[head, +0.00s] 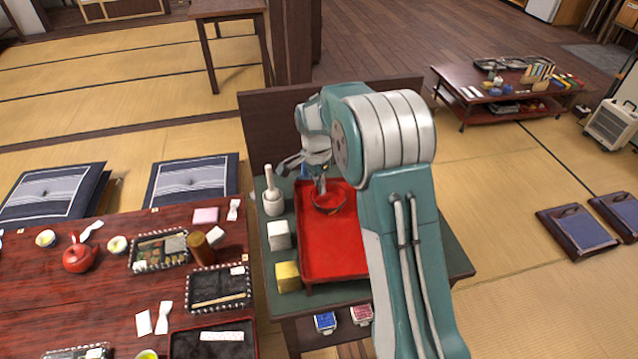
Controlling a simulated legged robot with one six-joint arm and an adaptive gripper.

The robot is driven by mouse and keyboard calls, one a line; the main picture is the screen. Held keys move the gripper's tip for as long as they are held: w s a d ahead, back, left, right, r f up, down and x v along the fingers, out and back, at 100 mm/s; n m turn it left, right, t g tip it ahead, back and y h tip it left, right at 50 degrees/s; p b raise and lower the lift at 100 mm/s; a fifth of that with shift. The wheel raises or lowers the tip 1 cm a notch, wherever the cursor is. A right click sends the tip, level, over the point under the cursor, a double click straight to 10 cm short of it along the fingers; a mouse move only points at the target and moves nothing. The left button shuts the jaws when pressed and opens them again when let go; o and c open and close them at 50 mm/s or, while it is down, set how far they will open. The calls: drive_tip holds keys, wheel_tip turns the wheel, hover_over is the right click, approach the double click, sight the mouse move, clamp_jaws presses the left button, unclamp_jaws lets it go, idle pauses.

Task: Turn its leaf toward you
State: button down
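No leaf can be made out in the head view. A red tray (330,255) lies on a green-topped stand, partly hidden by my arm. A round, dark-rimmed red bowl-like thing (329,208) sits at the tray's far end; any mark on it is too small to tell. My gripper (304,177) is over the far left of the tray, right by the round thing. Its fingers look spread apart, one toward the left and one down beside the round thing's rim. I cannot tell whether it touches the rim. I see nothing held between the fingers.
A white mortar with pestle (273,200), a white block (278,236) and a yellow block (288,278) line the stand's left side. A dark panel (262,130) rises behind. A red lunch table (60,315) with dishes stands left. Open tatami (500,190) lies right.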

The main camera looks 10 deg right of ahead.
drive_tip(key=shift+f, duration=0.2)
idle(0.5)
drive_tip(key=c, duration=0.7)
unclamp_jaws()
drive_tip(key=shift+r, duration=2.5)
